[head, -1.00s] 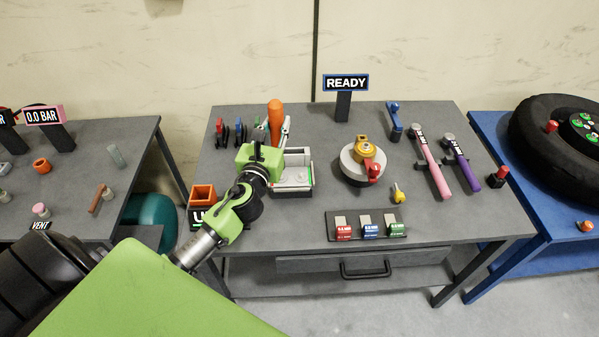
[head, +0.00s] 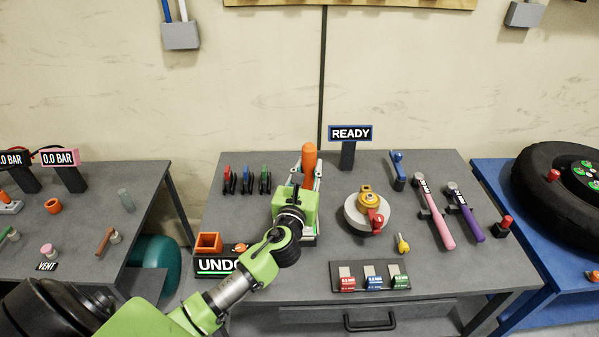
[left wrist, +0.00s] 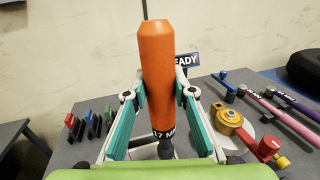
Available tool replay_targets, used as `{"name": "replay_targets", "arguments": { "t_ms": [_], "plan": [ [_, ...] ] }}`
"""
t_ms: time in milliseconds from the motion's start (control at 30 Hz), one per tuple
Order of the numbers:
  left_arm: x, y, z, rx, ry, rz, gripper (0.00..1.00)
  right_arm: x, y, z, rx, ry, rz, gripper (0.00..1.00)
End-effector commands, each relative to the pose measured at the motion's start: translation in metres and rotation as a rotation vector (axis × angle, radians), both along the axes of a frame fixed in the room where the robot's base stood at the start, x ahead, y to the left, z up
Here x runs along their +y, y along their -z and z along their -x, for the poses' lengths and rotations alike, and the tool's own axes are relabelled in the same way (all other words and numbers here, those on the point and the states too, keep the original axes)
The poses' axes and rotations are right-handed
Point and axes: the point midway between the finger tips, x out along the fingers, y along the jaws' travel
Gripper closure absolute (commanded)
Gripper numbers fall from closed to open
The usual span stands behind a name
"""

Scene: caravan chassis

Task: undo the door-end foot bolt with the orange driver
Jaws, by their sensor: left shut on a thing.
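The orange driver (head: 309,158) stands upright in my left gripper (head: 308,174), above the back middle of the grey bench. In the left wrist view the driver (left wrist: 156,75) is clamped between the two teal-padded fingers (left wrist: 157,112), and a black band with white lettering rings its lower part. Its tip is hidden behind my green gripper body. A grey fixture (head: 311,239) lies mostly hidden behind the gripper. I cannot make out the door-end foot bolt in these views. My right gripper is not in view.
Left on the bench are an orange square holder (head: 208,243) and an UNDO sign (head: 214,265). Red, blue and green clips (head: 247,181) stand behind. Right are a round yellow-topped device (head: 366,210), pink (head: 434,216) and purple (head: 465,213) wrenches. A READY sign (head: 350,133) stands at the back.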

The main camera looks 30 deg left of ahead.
Motion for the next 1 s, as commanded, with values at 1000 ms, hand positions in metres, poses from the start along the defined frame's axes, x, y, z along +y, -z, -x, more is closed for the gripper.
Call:
{"name": "replay_targets", "arguments": {
  "t_ms": [1000],
  "plan": [
    [0.0, 0.049, 0.0, -0.004, 0.0, -0.001, 1.0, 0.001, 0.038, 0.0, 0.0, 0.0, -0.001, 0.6]
  ]
}}
